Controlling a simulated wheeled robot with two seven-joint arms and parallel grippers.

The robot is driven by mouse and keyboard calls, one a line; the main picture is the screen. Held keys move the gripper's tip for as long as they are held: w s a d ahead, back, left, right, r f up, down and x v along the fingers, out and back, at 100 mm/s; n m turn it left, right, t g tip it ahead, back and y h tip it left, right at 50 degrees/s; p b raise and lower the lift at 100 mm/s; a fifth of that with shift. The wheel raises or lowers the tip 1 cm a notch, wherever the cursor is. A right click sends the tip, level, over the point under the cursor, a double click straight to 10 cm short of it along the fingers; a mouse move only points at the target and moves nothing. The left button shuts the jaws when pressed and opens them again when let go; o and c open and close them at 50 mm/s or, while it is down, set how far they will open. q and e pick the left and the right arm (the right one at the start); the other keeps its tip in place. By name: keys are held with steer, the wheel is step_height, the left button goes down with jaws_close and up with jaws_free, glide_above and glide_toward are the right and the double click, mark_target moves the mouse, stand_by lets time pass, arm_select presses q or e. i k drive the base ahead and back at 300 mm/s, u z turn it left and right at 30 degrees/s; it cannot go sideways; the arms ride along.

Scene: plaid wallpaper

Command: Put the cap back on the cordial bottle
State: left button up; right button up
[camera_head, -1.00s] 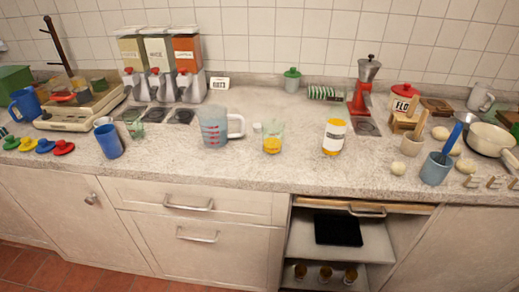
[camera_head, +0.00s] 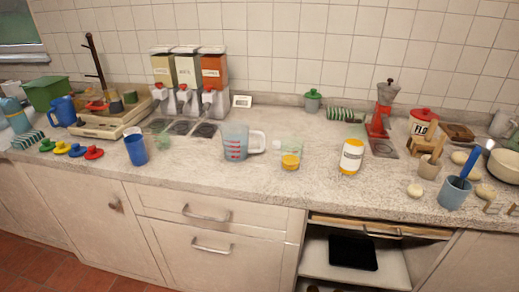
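I cannot tell for sure which thing is the cordial bottle. A white bottle with a yellow top and yellow base (camera_head: 351,156) stands on the counter right of centre. A light-blue bottle-like container (camera_head: 15,115) stands at the far left edge. Small coloured knobbed discs, which may be caps or lids, lie in a row at the left front: green (camera_head: 47,145), yellow (camera_head: 61,148), blue (camera_head: 76,150) and red (camera_head: 93,153). None is clearly the bottle's cap. Neither of my grippers is in view.
A measuring jug (camera_head: 235,143), a glass with orange contents (camera_head: 290,158) and a blue cup (camera_head: 136,149) stand along the counter. Dispensers (camera_head: 187,70) stand behind. A red grinder (camera_head: 380,120) and a cup with a blue utensil (camera_head: 454,194) are at right. Front counter strips are clear.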

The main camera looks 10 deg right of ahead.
mark_target(356, 136)
steer(key=u, duration=0.5)
steer(key=k, duration=0.55)
steer(key=u, duration=0.65)
steer(key=i, duration=1.45)
steer(key=z, duration=1.1)
steer(key=i, duration=0.2)
steer(key=z, duration=0.2)
